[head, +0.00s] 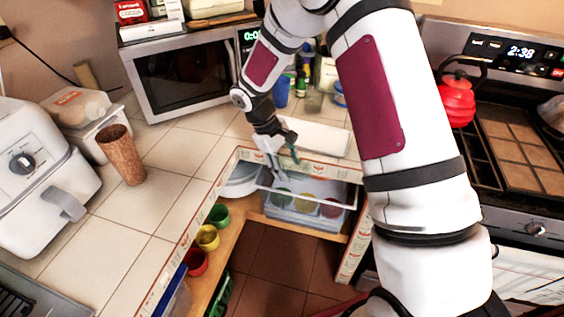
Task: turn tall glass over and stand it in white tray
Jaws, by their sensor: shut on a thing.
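My gripper (280,158) is in the middle of the picture, pointing down above the counter's inner edge. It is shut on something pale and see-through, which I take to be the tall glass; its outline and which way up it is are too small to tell. The white tray (325,139) lies on the counter just behind and to the right of my gripper. My gripper and wrist hide its left part.
A brown tumbler (122,155) stands on the left counter by a white air fryer (40,175). Below the counter edge are a clear bin (305,219) and coloured cups (207,238). A microwave (180,75) stands behind; a red kettle (457,98) is on the right.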

